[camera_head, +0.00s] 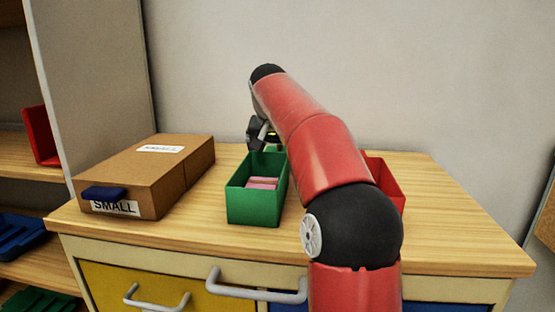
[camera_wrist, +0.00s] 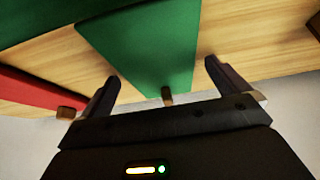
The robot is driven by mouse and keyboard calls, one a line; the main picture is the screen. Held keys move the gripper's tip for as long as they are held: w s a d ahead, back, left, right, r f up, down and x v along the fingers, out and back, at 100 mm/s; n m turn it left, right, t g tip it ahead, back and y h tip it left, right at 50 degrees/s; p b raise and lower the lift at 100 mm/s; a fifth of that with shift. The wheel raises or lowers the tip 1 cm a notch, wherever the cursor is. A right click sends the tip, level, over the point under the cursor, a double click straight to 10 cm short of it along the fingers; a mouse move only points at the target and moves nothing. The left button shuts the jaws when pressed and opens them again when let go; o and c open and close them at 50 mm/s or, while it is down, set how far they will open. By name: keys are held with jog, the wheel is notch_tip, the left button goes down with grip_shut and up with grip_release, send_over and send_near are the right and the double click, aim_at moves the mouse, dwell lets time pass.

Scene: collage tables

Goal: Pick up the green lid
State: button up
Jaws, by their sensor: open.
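A flat green panel, apparently the green lid (camera_wrist: 140,45), lies below my gripper in the wrist view. A small brown knob (camera_wrist: 167,96) stands at its near edge, between my two fingers. My gripper (camera_wrist: 161,76) is open, with one finger on each side of the knob and nothing held. In the head view my gripper (camera_head: 262,136) is behind the green box (camera_head: 253,207), which holds pink pieces.
A cardboard box (camera_head: 188,177) labelled SMALL stands left of the green box. A red box (camera_head: 386,182) is partly behind my arm. The wrist view shows a red surface (camera_wrist: 30,95) with a brown knob at left. The tabletop (camera_head: 450,235) is clear at right.

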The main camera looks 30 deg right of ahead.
jog(key=shift+f, duration=0.1)
jog(key=c, duration=1)
jog(key=shift+c, duration=0.3)
